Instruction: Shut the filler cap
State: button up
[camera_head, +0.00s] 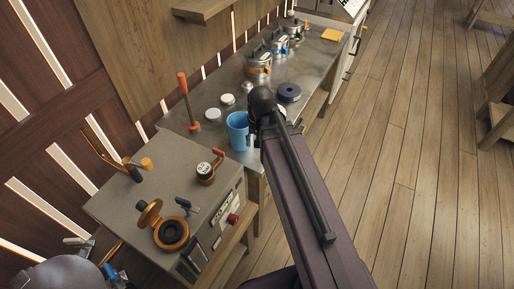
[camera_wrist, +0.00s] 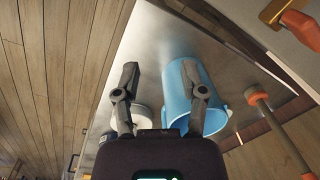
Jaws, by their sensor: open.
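The filler cap (camera_head: 149,212) is a bronze, hinged round lid on top of a grey box (camera_head: 130,185) in the head view. It stands tilted up and open beside the dark round filler opening (camera_head: 171,234) with its bronze ring. My gripper (camera_wrist: 158,64) is open and empty in the wrist view, its two dark fingers spread apart above the metal counter. Its right finger overlaps a blue cup in that view; contact cannot be told. In the head view my arm hides most of the gripper, far up and right of the cap. The cap is not identifiable in the wrist view.
The blue cup (camera_head: 238,130) stands on the counter beyond the box and shows in the wrist view (camera_wrist: 217,117). Lidded pots (camera_head: 258,68) stand farther back.

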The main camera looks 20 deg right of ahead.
aim_at(150, 213)
jog(key=u, duration=0.15)
jog(key=k, duration=0.6)
jog(key=u, duration=0.55)
jog(key=k, duration=0.75)
jog(key=u, duration=0.25)
jog(key=i, duration=0.6)
jog(key=u, duration=0.05)
